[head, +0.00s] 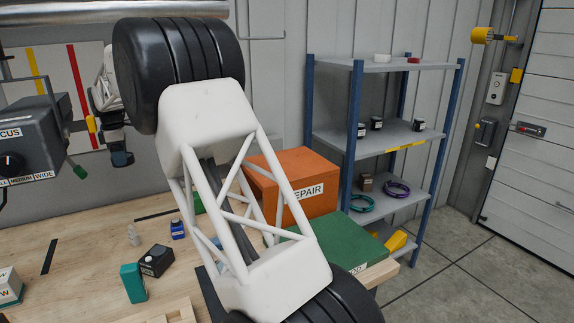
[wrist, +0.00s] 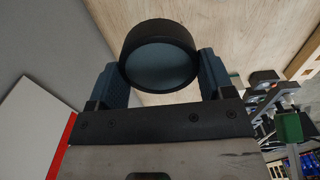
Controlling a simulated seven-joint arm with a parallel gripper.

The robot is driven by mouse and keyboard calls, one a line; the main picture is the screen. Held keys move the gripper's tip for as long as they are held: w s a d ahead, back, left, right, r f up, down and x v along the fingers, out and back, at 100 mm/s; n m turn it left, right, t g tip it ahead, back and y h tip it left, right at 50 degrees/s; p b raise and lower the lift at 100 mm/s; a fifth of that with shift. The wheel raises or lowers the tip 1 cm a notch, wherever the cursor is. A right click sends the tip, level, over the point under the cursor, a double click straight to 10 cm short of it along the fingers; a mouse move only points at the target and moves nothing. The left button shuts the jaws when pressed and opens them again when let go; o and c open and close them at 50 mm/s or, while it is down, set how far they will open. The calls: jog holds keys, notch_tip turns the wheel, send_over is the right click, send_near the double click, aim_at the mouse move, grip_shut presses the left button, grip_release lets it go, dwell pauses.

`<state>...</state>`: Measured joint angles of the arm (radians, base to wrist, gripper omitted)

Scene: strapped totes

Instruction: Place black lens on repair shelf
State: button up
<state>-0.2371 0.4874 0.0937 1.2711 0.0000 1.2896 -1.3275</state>
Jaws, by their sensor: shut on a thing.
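The black lens (wrist: 160,52), a short black cylinder with a dark blue-grey glass face, is between the two blue-padded fingers of my gripper (wrist: 160,72) in the wrist view. The fingers press on its sides. In the head view my gripper (head: 121,157) hangs at the left, in front of the back wall; the lens cannot be made out there. An orange box (head: 298,176) marked REPAIR stands on the workbench. A blue-framed grey shelf unit (head: 392,134) stands right of it; I see no repair label on its shelves.
On the wooden bench (head: 90,245) are a teal box (head: 133,283), a black box (head: 156,261) and a small blue bottle (head: 178,229). A green case (head: 338,243) lies below the orange box. Small items sit on the shelves. A grey FOCUS device (head: 35,135) is at left.

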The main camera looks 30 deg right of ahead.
notch_tip(320, 180, up, 6)
jog(key=shift+f, duration=0.25)
jog(key=s+d+m, duration=0.2)
jog(key=s+d, duration=0.4)
jog(key=d, duration=0.8)
jog(key=s+d+m, duration=0.1)
jog(key=s+d, duration=0.5)
jog(key=d, duration=0.7)
jog(key=s+d+m, duration=0.2)
jog(key=s+d, duration=0.4)
jog(key=d, duration=0.8)
jog(key=s+d+m, duration=0.2)
jog(key=s+d, duration=0.8)
jog(key=s, duration=0.1)
notch_tip(320, 180, down, 5)
jog(key=shift+w+a+f, duration=0.1)
jog(key=shift+w, duration=0.05)
jog(key=shift+w, duration=0.15)
jog(key=w+d, duration=0.2)
jog(key=w, duration=0.3)
jog(key=w+d+f, duration=0.1)
jog(key=w+d, duration=0.1)
jog(key=w, duration=0.2)
jog(key=w+d, duration=0.1)
jog(key=w, duration=0.4)
jog(key=shift+w+d+f, duration=0.25)
jog(key=shift+w+d, duration=0.1)
jog(key=shift+d, duration=0.05)
